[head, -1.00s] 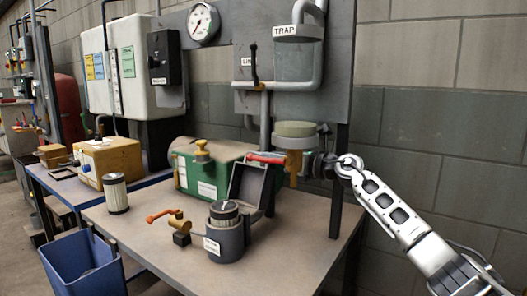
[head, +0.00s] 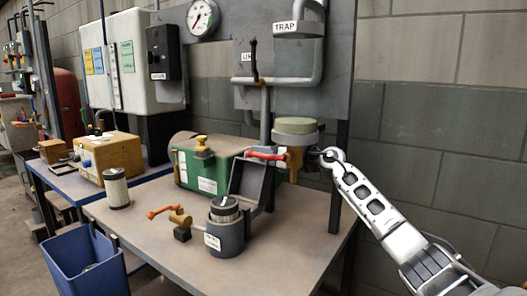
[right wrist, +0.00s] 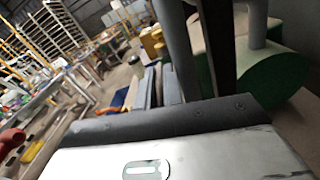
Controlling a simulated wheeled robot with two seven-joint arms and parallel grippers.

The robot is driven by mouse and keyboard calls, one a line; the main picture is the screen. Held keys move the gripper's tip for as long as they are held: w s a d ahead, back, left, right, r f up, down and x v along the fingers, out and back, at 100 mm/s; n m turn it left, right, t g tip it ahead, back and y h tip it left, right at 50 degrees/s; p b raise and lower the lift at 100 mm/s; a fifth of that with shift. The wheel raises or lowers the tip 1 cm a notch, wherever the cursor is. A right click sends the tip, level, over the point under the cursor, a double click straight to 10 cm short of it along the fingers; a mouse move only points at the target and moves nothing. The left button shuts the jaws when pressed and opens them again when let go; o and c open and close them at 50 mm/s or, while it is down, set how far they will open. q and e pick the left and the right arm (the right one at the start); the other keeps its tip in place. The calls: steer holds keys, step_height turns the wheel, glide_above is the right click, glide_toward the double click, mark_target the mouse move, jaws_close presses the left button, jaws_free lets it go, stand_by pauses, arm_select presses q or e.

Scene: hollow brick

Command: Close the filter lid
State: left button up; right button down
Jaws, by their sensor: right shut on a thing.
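The filter housing (head: 226,240) is a grey round pot with a white label on the table. A pleated filter cartridge (head: 224,211) stands in it. Its grey square lid (head: 249,181) stands open, upright behind the pot. My right gripper (head: 312,160) is beside the brass valve under the trap, right of and above the lid. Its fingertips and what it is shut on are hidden. A red handle (head: 266,156) runs left from the valve above the lid's top edge. Red also shows at the left edge of the right wrist view (right wrist: 10,141). My left gripper is out of view.
An orange-handled brass valve (head: 178,218) and a second pleated filter (head: 117,190) stand left of the pot. A green tank (head: 207,183) is behind. The trap bowl (head: 296,132) hangs above right. The table's right front (head: 285,245) is clear.

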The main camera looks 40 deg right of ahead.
steer(key=shift+s+a+r+n, duration=0.25)
steer(key=shift+a+r+n, duration=0.15)
steer(key=shift+a+n, duration=0.35)
steer(key=c, duration=1.5)
jaws_free()
steer(key=shift+d, duration=0.1)
